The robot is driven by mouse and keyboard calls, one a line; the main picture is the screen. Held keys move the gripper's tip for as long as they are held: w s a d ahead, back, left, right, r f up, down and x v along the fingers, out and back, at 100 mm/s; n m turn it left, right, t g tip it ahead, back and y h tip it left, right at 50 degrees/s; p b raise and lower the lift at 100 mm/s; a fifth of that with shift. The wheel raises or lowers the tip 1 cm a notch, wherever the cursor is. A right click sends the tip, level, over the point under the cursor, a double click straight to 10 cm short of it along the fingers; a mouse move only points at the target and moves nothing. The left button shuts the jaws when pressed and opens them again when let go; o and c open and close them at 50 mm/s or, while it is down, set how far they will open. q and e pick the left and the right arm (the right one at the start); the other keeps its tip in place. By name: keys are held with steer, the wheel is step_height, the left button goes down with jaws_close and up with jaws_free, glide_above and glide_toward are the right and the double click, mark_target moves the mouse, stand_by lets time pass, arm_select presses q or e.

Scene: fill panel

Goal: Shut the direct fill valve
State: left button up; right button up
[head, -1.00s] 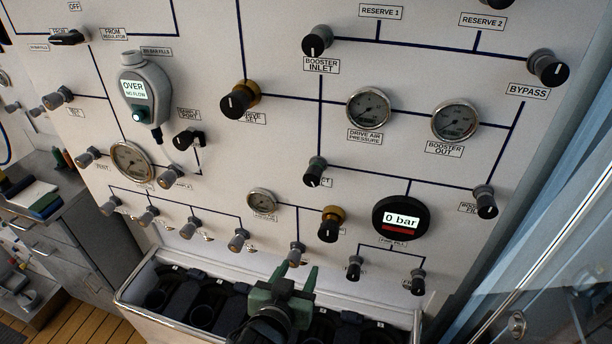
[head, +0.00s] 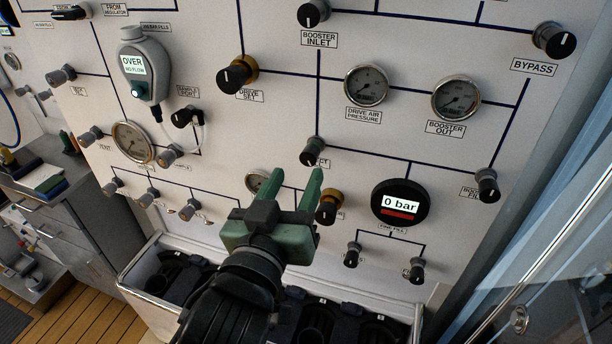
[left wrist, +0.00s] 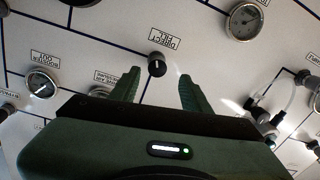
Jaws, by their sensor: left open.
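The direct fill valve is a small dark knob with a grey collar on the white panel. In the left wrist view the direct fill valve (left wrist: 157,64) sits beside its "DIRECT FILL" label, seen between my two green fingertips. In the head view the direct fill valve (head: 314,150) is just above my left gripper (head: 313,196), and its label is partly covered. In the left wrist view my left gripper (left wrist: 158,76) is open and empty, its fingers on either side of the knob's line. I cannot tell whether they touch the knob. My right gripper is not in view.
A brass-collared knob (head: 328,207) and a black 0 bar display (head: 401,204) are right of my left gripper. A small gauge (head: 256,183) is partly hidden behind it. A white-rimmed trough (head: 131,287) runs below the panel.

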mark_target(308, 160)
arm_select(q)
steer(key=shift+w+d+f+b, duration=0.15)
steer(key=shift+d+f+b, duration=0.1)
steer(key=shift+b, duration=0.35)
steer(key=x, duration=0.1)
steer(key=p+x, duration=0.1)
steer(key=x, duration=0.1)
steer(key=p+x, duration=0.1)
steer(key=shift+w+d+r, duration=0.1)
steer(key=shift+w+r, duration=0.1)
steer(key=shift+r, duration=0.2)
steer(key=shift+w+d+f, duration=0.1)
steer(key=shift+w, duration=0.3)
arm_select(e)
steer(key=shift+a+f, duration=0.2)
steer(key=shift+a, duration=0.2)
arm_select(q)
steer(key=shift+c, duration=0.4)
jaws_close()
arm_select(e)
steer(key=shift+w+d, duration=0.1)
